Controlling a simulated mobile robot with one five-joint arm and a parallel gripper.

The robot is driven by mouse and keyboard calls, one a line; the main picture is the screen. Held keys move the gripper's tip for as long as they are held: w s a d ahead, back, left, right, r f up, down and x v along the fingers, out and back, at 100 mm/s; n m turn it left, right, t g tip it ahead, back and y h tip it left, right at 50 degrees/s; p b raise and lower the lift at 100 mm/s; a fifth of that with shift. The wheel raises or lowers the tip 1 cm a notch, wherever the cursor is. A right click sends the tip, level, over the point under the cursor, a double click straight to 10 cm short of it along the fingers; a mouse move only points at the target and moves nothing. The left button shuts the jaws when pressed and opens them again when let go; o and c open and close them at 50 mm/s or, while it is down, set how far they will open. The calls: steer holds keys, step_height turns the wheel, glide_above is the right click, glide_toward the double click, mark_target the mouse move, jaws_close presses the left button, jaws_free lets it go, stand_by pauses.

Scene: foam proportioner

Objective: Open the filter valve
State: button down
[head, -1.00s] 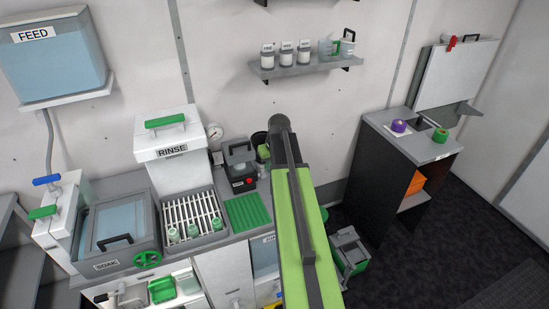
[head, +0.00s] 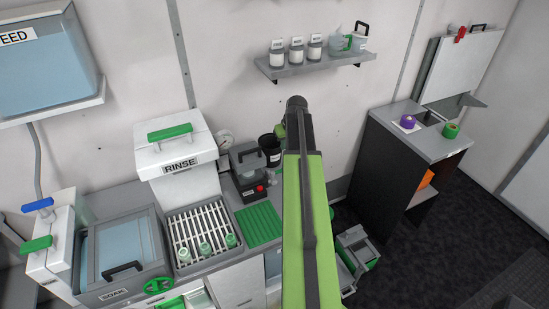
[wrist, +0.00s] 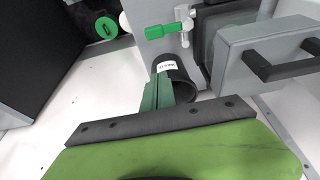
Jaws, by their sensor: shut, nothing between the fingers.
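No valve in view carries a readable "filter" label. At the left of the head view, a white unit bears a blue handle (head: 38,205) and a green handle (head: 36,244). A green handwheel (head: 158,286) sits on the front of the SOAK basin. My gripper (wrist: 157,92) shows in the wrist view with its green fingers shut and empty, in front of a black cup (wrist: 180,72). Beyond the cup is a green lever (wrist: 168,31) on a grey body, apart from the fingers. In the head view my arm mostly hides the gripper.
The counter holds the RINSE unit (head: 180,153), a rack (head: 203,234) with small green-topped bottles, a green mat (head: 259,224) and a grey box with a red button (head: 248,172). A shelf (head: 315,66) hangs above. A dark cabinet (head: 405,160) stands right, beside open floor.

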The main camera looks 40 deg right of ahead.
mark_target(280, 171)
steer(key=b+x, duration=1)
steer(key=shift+w+f, duration=0.1)
steer(key=shift+f, duration=0.15)
steer(key=s, duration=0.1)
steer(key=s+a, duration=0.1)
steer(key=s, duration=0.2)
steer(key=shift+a+r+p, duration=0.2)
steer(key=shift+r+p, duration=0.1)
steer(key=shift+r, duration=0.1)
steer(key=shift+w+f, duration=0.1)
steer(key=shift+d, duration=0.1)
